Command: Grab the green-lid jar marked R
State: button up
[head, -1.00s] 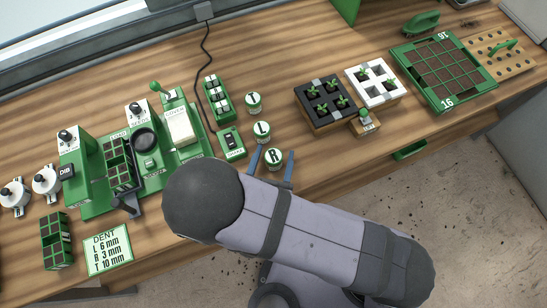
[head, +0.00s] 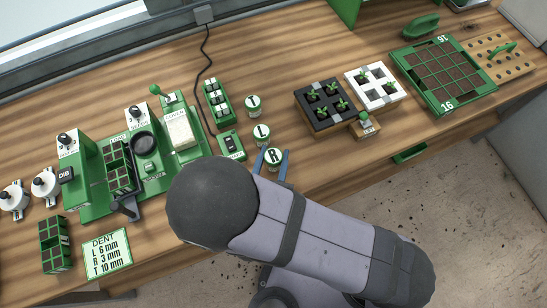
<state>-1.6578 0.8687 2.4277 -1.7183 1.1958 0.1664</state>
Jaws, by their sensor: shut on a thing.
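The jar marked R (head: 273,157) has a white top with a black R and a green rim. It stands nearest the table's front edge in a row of three jars. My gripper (head: 272,156) has its two blue fingers on the left and right sides of this jar, shut on it. The jar's lower part is hidden by my arm and fingers. The jar marked L (head: 262,132) stands just behind it, and the jar marked T (head: 253,104) stands farther back. Both are upright and apart from my fingers.
A green switch box (head: 231,145) with a cable is left of the jars. The green seeder machine (head: 92,205) is farther left. A black seedling tray (head: 322,104) and a white one (head: 377,84) stand to the right. Bare wood lies between the jars and trays.

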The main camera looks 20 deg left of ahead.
aim_at(274, 154)
jog(key=shift+r, duration=3.95)
jog(key=shift+f, duration=0.1)
